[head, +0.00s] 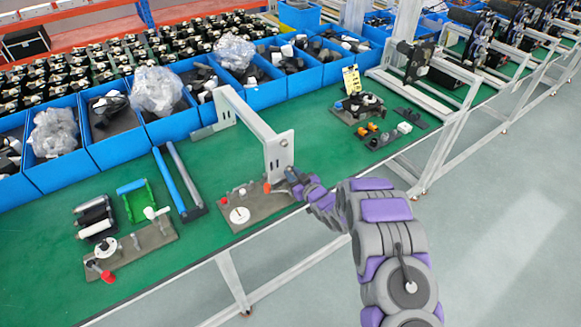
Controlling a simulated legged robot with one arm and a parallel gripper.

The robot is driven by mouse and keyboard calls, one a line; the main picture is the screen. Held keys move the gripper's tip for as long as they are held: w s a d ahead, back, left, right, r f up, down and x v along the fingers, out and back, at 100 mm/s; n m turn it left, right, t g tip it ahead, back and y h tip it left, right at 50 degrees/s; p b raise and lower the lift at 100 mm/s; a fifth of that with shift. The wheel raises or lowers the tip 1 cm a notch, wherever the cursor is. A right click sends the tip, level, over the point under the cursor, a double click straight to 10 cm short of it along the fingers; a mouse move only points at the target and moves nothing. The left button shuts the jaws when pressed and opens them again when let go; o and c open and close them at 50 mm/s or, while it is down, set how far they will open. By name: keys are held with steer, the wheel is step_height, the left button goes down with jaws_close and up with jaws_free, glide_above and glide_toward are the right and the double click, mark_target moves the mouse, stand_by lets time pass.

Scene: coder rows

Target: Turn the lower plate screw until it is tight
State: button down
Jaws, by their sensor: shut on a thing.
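A grey metal bracket (248,116) stands on the green table, with an upright end plate (278,152) at its near right end. A dark round spot, which looks like the upper screw (284,143), shows on the plate's upper part. My gripper (292,176) reaches in from the right and is shut at the plate's lower right part, on what appears to be the lower plate screw. The fingers hide that screw, so its turn and seating cannot be told.
A grey fixture base (255,208) with a white disc and an orange-red part sits below the plate. Blue bins (170,125) line the back. Another fixture (128,246) stands at left. A white frame (440,150) stands right. Open floor (500,240) lies at lower right.

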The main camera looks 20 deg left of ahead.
steer(key=m+p, duration=0.3)
steer(key=p, duration=0.1)
steer(key=shift+r+m+g+y, duration=0.15)
steer(key=shift+m+g+y, duration=0.15)
steer(key=shift+m+g, duration=0.1)
steer(key=shift+f+m+p, duration=0.25)
steer(key=shift+m+p, duration=0.25)
steer(key=shift+m, duration=0.3)
steer(key=c, duration=1.1)
jaws_free()
steer(key=n+b, duration=0.3)
steer(key=shift+f+n, duration=0.15)
steer(key=shift+n, duration=0.25)
steer(key=n+t+h+b, duration=0.1)
steer(key=n+b, duration=0.3)
steer(key=b, duration=0.1)
steer(key=shift+b, duration=0.4)
steer(key=shift+r+n+b, duration=0.2)
steer(key=shift+n+b, duration=0.15)
steer(key=shift+n, duration=0.05)
